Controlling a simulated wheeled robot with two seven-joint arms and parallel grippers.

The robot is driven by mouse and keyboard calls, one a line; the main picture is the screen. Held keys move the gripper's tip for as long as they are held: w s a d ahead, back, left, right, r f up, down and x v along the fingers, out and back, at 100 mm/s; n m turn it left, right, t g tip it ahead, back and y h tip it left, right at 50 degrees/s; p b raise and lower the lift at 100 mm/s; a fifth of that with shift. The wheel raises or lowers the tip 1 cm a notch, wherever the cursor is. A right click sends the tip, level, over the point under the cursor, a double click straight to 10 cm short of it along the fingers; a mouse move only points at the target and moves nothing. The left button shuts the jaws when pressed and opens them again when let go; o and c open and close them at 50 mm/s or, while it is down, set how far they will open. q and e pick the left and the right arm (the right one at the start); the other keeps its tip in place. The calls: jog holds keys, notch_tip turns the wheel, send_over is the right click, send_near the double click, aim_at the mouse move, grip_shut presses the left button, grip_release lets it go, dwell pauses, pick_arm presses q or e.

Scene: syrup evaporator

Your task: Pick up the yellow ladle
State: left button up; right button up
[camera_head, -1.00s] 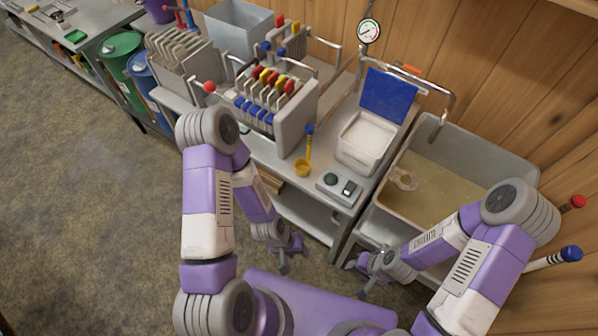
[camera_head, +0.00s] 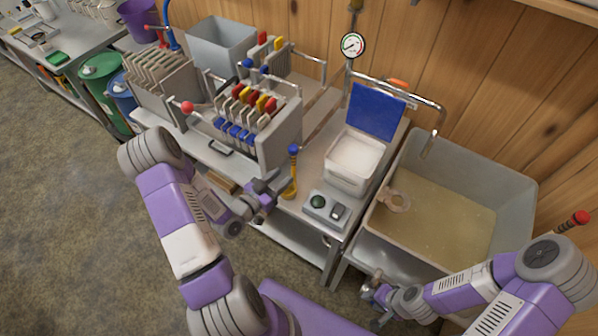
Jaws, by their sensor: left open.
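The yellow ladle (camera_head: 292,172) stands upright on the grey bench, left of the switch box, with its blue-tipped handle up and its bowl low. My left gripper (camera_head: 268,194) is open just left of the ladle, close to its bowl. It holds nothing that I can see, and a small gap or light contact with the bowl is too small to tell. My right gripper (camera_head: 378,302) is low in front of the large basin, away from the ladle. Its jaws are too small to read.
The filter press (camera_head: 280,130) with coloured handles stands behind and left of the ladle. A switch box (camera_head: 326,208) and a white-filled tub (camera_head: 353,160) are to its right. The large basin (camera_head: 515,215) fills the right side. Open floor (camera_head: 70,230) lies at left.

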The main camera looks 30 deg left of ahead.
aim_at(292, 161)
pick_arm(q)
jog(key=shift+m+t+h, duration=0.3)
jog(key=shift+t, duration=0.2)
jog(key=w, duration=0.2)
jog(key=w+r, duration=0.1)
jog(key=w, duration=0.2)
jog(key=w+r, duration=0.1)
jog(key=w, duration=0.1)
jog(key=shift+w+d, duration=0.15)
jog(key=shift+d, duration=0.2)
jog(key=shift+c, duration=0.4)
grip_shut()
